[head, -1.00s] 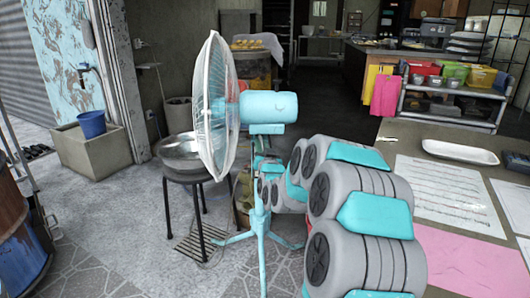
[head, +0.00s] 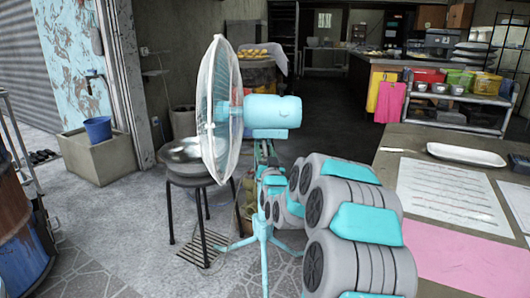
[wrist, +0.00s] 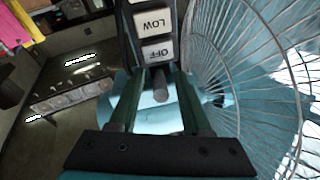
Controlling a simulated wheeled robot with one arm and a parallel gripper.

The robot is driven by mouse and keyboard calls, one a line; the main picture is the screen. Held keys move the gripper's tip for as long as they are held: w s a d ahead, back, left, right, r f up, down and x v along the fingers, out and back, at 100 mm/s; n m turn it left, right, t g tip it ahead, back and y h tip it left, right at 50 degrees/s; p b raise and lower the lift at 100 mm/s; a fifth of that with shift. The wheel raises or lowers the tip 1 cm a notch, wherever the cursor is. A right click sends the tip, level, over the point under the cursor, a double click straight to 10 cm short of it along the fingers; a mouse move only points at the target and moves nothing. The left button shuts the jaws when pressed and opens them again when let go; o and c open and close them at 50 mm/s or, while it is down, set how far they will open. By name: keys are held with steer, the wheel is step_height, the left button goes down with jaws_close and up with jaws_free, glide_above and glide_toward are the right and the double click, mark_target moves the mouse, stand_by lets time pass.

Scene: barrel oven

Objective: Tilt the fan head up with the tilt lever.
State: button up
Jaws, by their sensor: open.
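The teal fan stands on a thin tripod stand (head: 263,255). Its round wire cage (head: 219,105) faces left, and its motor housing (head: 272,112) looks about level in the head view. In the wrist view, my gripper (wrist: 160,95) is open. A short grey rod (wrist: 160,84), which looks like the tilt lever, shows between its fingers; I cannot tell whether they touch it. Keys marked LOW and OFF (wrist: 157,50) sit just above it. The cage (wrist: 250,80) is close on the right.
A stool (head: 188,180) with a metal bowl stands just left of the fan. A table (head: 415,150) with papers and a white tray is at the right. A planter with a blue bucket (head: 97,129) is at the left. Open paved floor lies in front.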

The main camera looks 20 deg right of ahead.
steer(key=shift+s, duration=0.1)
steer(key=shift+v, duration=3.85)
steer(key=shift+f, duration=0.1)
